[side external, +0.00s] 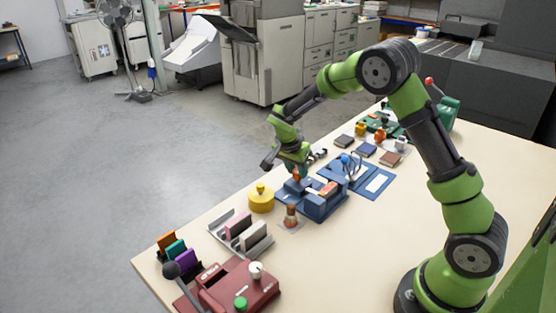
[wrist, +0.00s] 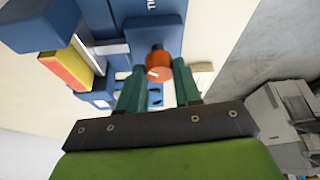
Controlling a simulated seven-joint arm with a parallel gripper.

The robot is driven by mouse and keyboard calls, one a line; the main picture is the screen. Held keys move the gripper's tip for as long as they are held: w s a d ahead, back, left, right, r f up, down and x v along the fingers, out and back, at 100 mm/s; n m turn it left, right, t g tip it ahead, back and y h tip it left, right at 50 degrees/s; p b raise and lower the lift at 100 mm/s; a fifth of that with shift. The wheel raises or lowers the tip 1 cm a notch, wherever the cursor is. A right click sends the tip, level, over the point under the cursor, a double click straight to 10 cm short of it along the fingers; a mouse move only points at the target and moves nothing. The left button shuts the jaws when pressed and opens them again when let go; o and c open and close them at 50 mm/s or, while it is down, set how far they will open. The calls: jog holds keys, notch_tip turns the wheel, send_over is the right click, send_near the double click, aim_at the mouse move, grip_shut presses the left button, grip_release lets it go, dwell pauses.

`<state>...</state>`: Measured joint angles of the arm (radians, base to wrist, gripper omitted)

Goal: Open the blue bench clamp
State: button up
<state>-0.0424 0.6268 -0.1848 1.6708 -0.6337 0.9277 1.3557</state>
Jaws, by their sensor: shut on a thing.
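The blue bench clamp (side external: 318,207) stands on the bench, with a red and yellow piece (side external: 328,188) lying in it. In the wrist view the blue clamp body (wrist: 155,34) fills the upper middle, with the red and yellow piece (wrist: 66,66) at the left. My gripper (side external: 297,174) is over the clamp's left end, pointing down. In the wrist view its green fingertips (wrist: 159,76) are shut on an orange knob (wrist: 158,62) of the clamp. The knob's lower part is partly hidden by the fingers.
A yellow round pot (side external: 261,198) stands just left of the clamp. A small brown-topped bottle (side external: 291,217) stands in front. A blue board (side external: 378,183) lies to the right. A rack (side external: 240,232) and a dark red machine (side external: 235,290) are nearer the front.

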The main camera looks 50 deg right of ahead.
jog(key=n+t, duration=0.1)
jog(key=n, duration=0.2)
jog(key=n+t+y, duration=0.1)
jog(key=n, duration=0.2)
jog(key=shift+s+r, duration=0.1)
jog(key=shift+s, duration=0.1)
jog(key=n, duration=0.2)
jog(key=n+t+y, duration=0.1)
jog(key=n, duration=0.1)
jog(key=n+y, duration=0.1)
jog(key=n, duration=0.1)
jog(key=shift+d+n+t, duration=0.25)
jog(key=shift+n+t, duration=0.05)
jog(key=shift+t, duration=0.1)
jog(key=n+y, duration=0.1)
jog(key=n, duration=0.2)
jog(key=n+y, duration=0.1)
jog(key=n, duration=0.2)
jog(key=shift+d+y, duration=0.15)
jog(key=shift+y, duration=0.25)
jog(key=n+y, duration=0.1)
jog(key=n, duration=0.2)
jog(key=n+g+y, duration=0.1)
jog(key=n, duration=0.2)
jog(key=shift+d, duration=0.1)
jog(key=shift+n, duration=0.5)
jog(key=o, duration=1)
jog(key=shift+o, duration=0.2)
